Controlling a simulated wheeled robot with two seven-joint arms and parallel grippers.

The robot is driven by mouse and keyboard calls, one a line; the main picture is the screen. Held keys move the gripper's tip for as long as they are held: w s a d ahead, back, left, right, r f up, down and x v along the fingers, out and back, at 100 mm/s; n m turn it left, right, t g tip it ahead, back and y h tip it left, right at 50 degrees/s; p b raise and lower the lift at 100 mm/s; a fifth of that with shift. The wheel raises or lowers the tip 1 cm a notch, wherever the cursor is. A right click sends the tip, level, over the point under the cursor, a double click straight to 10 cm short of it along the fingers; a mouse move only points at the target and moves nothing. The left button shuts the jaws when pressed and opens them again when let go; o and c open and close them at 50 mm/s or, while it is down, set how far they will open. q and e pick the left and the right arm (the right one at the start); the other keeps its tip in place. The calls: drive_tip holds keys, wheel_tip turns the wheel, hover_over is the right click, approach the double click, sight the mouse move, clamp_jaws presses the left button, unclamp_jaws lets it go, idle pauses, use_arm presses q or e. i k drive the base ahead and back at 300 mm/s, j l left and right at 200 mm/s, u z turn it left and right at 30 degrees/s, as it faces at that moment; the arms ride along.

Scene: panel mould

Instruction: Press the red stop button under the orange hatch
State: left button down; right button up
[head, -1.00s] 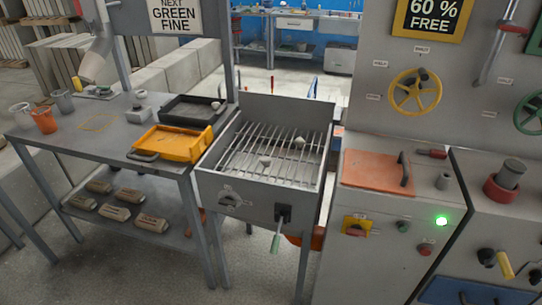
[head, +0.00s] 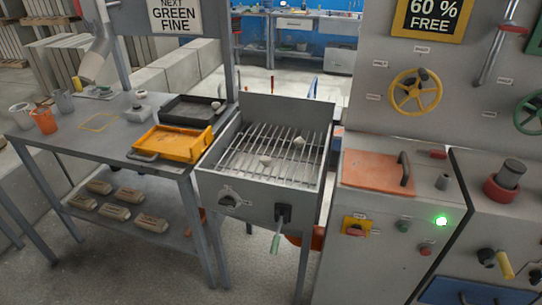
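The orange hatch (head: 375,172) is a flat lid with a dark bar handle (head: 405,170), lying shut on top of the grey cabinet (head: 335,270). What lies beneath it is hidden. On the cabinet front, a yellow plate (head: 348,221) carries a red part (head: 355,231) at the left, below the hatch. A round red button (head: 426,249) sits at the lower right, below a dark green button (head: 404,226). I cannot tell from the small labels which red control is the stop button.
A green lamp (head: 441,221) glows on the cabinet. A yellow handwheel (head: 415,92) is on the wall panel. A grated metal box (head: 218,185) stands left of the cabinet, and a workbench (head: 95,147) with trays and cups further left. Floor shows between their legs.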

sight(425, 252)
drive_tip(key=z, duration=1.2)
